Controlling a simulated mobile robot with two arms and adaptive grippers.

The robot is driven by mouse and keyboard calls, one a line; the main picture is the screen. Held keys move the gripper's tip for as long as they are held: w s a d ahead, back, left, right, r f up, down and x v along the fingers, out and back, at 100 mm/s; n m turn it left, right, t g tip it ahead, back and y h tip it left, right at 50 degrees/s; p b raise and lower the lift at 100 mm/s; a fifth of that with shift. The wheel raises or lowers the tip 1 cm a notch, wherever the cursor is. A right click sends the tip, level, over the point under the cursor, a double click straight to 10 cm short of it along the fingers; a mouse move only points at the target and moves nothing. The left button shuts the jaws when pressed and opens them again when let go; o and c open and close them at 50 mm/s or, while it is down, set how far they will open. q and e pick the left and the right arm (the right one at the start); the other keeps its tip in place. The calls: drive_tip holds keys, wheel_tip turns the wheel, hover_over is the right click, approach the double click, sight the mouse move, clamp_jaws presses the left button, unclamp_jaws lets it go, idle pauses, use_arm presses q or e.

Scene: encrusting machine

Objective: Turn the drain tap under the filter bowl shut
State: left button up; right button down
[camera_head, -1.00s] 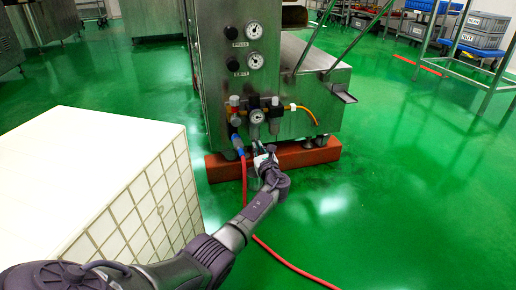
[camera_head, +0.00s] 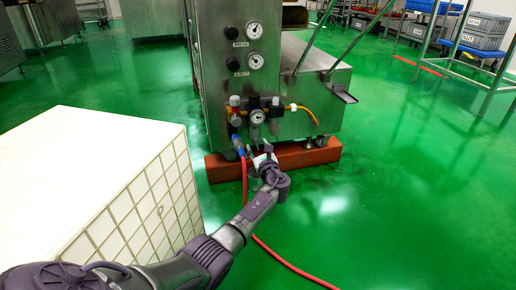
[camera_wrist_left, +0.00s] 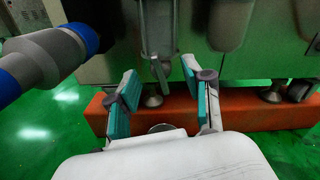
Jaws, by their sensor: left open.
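The filter bowl (camera_head: 256,132) hangs under a round gauge on the front of the steel machine. It also shows at the top middle of the left wrist view (camera_wrist_left: 158,28). The drain tap (camera_wrist_left: 160,70) is a small grey piece below the bowl. My left gripper (camera_head: 262,153) is just below the bowl in the head view. In the left wrist view its teal-padded fingers (camera_wrist_left: 160,82) are open, one on each side of the tap in the picture. I see no contact with the tap. The gripper hides the tap in the head view. My right gripper is not in view.
A blue hose fitting (camera_wrist_left: 55,52) is close left of the fingers, with a red hose (camera_head: 244,185) hanging from it. A second bowl (camera_head: 275,127) is at the right. An orange-red beam (camera_head: 305,154) lies behind. A white tiled block (camera_head: 85,165) stands left.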

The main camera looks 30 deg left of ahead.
use_arm(q)
drive_tip(key=v, duration=0.7)
drive_tip(key=shift+s+d, duration=0.15)
drive_tip(key=shift+s, duration=0.05)
